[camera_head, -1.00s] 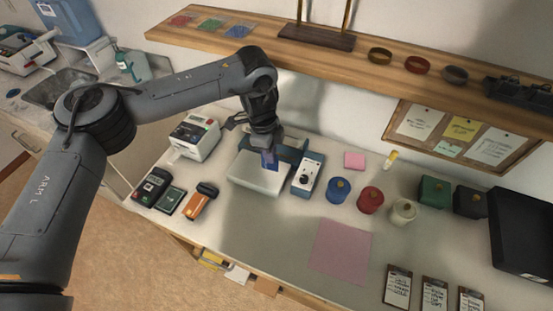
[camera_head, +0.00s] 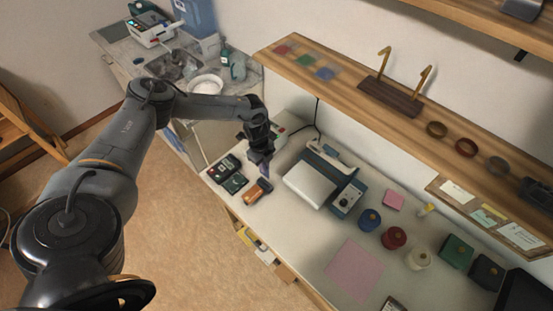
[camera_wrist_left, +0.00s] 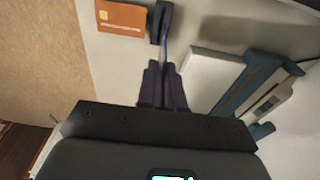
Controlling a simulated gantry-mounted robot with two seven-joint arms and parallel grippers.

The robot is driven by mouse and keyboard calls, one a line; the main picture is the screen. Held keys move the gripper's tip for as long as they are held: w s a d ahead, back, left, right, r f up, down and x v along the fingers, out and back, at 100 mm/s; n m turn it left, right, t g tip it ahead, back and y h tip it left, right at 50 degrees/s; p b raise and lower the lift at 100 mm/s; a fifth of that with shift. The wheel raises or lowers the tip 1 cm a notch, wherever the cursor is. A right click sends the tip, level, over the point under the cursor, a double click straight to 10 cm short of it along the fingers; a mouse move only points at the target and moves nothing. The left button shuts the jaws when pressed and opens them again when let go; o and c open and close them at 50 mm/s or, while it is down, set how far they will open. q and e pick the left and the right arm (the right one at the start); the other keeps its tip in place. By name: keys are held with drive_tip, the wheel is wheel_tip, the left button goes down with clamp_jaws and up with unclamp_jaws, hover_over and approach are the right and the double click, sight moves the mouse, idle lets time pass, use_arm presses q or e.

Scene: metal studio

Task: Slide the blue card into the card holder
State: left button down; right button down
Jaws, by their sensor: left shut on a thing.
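My left gripper (camera_head: 260,158) hangs above the left part of the bench, just behind the orange card (camera_head: 255,194). It is shut on the blue card (camera_head: 265,172), which points downward. In the left wrist view the fingers (camera_wrist_left: 164,82) close on the blue card (camera_wrist_left: 165,52), seen nearly edge-on as a thin strip. A small dark block (camera_head: 265,184), which looks like the card holder, stands at the end of the orange card. It also shows in the left wrist view (camera_wrist_left: 157,22), close beyond the blue card; whether they touch I cannot tell. My right gripper is not in view.
A black card terminal (camera_head: 224,168) and a dark green pad (camera_head: 235,183) lie left of the orange card. A white-topped device (camera_head: 310,183) and a blue box with a dial (camera_head: 347,198) stand to the right. A wooden shelf (camera_head: 400,115) runs above the bench's back.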

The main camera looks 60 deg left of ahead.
use_arm(q)
drive_tip(key=shift+f+b, duration=2.55)
drive_tip(key=shift+f, duration=0.05)
drive_tip(key=shift+s+p, duration=0.1)
drive_tip(key=shift+p, duration=0.2)
drive_tip(key=shift+f+b, duration=0.8)
drive_tip(key=shift+f, duration=0.7)
drive_tip(key=c, duration=1.2)
unclamp_jaws()
drive_tip(key=shift+r, duration=0.1)
wheel_tip(320, 180, up, 11)
drive_tip(key=a, duration=0.1)
drive_tip(key=shift+a+f, duration=0.15)
drive_tip(key=shift+f, duration=0.05)
